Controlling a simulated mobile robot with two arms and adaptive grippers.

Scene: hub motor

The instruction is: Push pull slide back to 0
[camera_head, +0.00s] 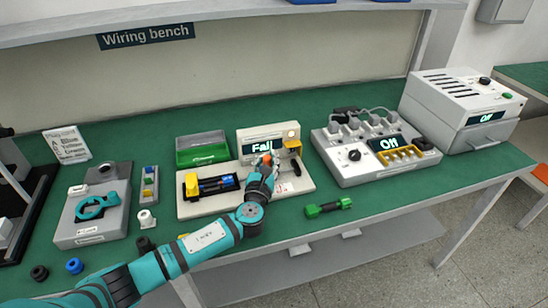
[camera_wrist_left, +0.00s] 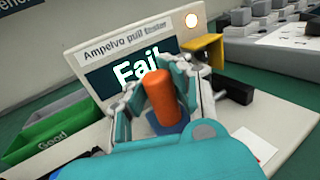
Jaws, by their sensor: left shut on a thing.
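The pull tester (camera_head: 268,146) stands on the bench, and its display reads "Fail". Its label "Ampelvo pull tester" shows in the left wrist view (camera_wrist_left: 110,42). My left gripper (camera_head: 266,165) is in front of the display. It is shut on an upright orange handle (camera_wrist_left: 160,92), which I take to be the pull slide's; its orange top also shows in the head view (camera_head: 267,157). A blue part shows below the handle. The fingers hide the handle's base and any scale beside it, so the slide's position cannot be read. My right gripper is in neither view.
A green bin marked "Good" (camera_head: 201,152) stands left of the tester. A yellow bracket (camera_wrist_left: 204,50) and a black block (camera_wrist_left: 234,100) are close right of my gripper. A green tool (camera_head: 328,207) lies at front right. A grey unit reading "Off" (camera_head: 352,171) stands farther right.

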